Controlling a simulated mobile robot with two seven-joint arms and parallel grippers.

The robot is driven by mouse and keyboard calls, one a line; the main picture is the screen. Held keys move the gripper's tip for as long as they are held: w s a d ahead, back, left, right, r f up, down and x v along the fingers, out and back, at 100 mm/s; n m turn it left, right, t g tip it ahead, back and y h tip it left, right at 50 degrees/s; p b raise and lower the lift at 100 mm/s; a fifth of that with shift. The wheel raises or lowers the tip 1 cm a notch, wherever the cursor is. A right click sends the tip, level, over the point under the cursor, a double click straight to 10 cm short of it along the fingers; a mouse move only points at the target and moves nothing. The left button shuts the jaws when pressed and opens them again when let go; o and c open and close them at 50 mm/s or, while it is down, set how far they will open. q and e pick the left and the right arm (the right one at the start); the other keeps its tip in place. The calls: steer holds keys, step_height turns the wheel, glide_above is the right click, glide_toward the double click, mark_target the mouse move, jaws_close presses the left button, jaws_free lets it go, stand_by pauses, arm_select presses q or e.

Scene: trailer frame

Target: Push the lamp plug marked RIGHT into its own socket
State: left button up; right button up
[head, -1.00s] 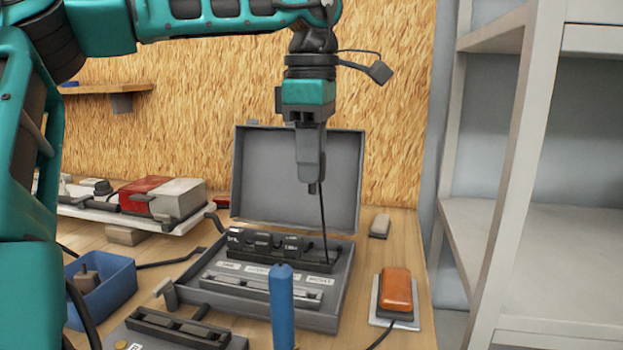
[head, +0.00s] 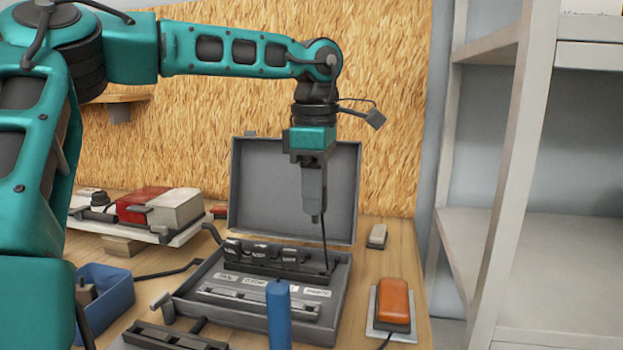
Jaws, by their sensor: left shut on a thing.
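My left gripper (head: 313,203) points straight down in front of the open lid of a grey case (head: 342,297). It is shut on a small dark plug (head: 316,218), mostly hidden between the fingers. A thin dark cable (head: 324,245) hangs from there to the right end of the dark socket row (head: 270,268) in the case. The held plug is clear above that row. Several dark plugs (head: 262,251) stand in the row, left of the cable. White labels (head: 316,291) lie in front, too small to read surely. My right gripper is not in view.
A blue cylinder (head: 278,315) stands at the case's front edge. An orange lamp (head: 394,302) sits at the right, a blue bin (head: 108,297) at the left. A red and white unit (head: 165,207) lies behind on the left. White shelving (head: 500,190) bounds the right.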

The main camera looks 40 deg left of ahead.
arm_select(q)
steer(key=w+a+f, duration=0.3)
steer(key=w+f, duration=0.2)
steer(key=f, duration=0.2)
steer(key=shift+w+f, duration=0.2)
steer(key=shift+f+b, duration=1.2)
steer(key=shift+f, duration=0.55)
steer(key=shift+f, duration=0.2)
steer(key=shift+f, duration=0.3)
steer(key=shift+f+b, duration=0.15)
steer(key=shift+b, duration=0.25)
steer(key=shift+f, duration=0.4)
